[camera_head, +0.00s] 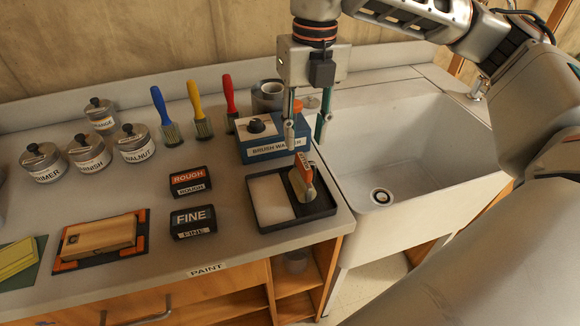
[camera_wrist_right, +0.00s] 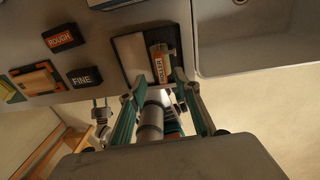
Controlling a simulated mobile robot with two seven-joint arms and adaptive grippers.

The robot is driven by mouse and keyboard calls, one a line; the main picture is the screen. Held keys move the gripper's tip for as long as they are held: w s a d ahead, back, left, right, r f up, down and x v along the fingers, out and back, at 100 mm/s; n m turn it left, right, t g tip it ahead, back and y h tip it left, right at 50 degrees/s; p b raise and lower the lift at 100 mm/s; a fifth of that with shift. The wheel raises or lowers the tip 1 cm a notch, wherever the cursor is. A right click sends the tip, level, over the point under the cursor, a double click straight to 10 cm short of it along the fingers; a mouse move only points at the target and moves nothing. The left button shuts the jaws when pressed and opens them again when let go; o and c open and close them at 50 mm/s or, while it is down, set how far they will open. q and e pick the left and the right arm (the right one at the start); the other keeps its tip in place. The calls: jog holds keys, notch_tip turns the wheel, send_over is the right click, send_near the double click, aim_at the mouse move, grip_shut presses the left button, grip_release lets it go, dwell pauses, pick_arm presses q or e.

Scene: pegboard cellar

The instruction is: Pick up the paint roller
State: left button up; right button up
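The paint roller (camera_head: 303,180), with an orange and white labelled handle, lies on the right side of a black tray (camera_head: 264,226) near the counter's front edge. In the right wrist view the roller (camera_wrist_right: 161,62) lies just beyond the fingertips. My right gripper (camera_head: 305,133) hangs above and behind the roller, pointing down. Its two teal fingers are apart with nothing between the tips; the right wrist view shows the gripper (camera_wrist_right: 160,78) open too. It appears clear of the roller. My left gripper does not show clearly in either view.
A blue brush washer box (camera_head: 270,148) stands close behind the tray, near my right fingers. The sink (camera_head: 385,150) is to the right. ROUGH (camera_head: 190,182) and FINE (camera_head: 193,222) blocks sit left of the tray. Several brushes and cans stand farther left.

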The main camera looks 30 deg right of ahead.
aim_at(304, 160)
jog(key=shift+w+d, duration=0.2)
jog(key=shift+w, duration=0.3)
jog(key=shift+s+a+f, duration=0.1)
jog(key=shift+s+f, duration=0.1)
jog(key=shift+f, duration=0.4)
jog(key=shift+s+f, duration=0.2)
jog(key=shift+f, duration=0.35)
jog(key=f, duration=0.4)
jog(key=shift+s+a+f, duration=0.1)
jog(key=shift+s+a, duration=0.1)
jog(key=shift+s, duration=0.1)
jog(key=shift+f+b, duration=0.3)
jog(key=shift+f, duration=0.2)
grip_shut()
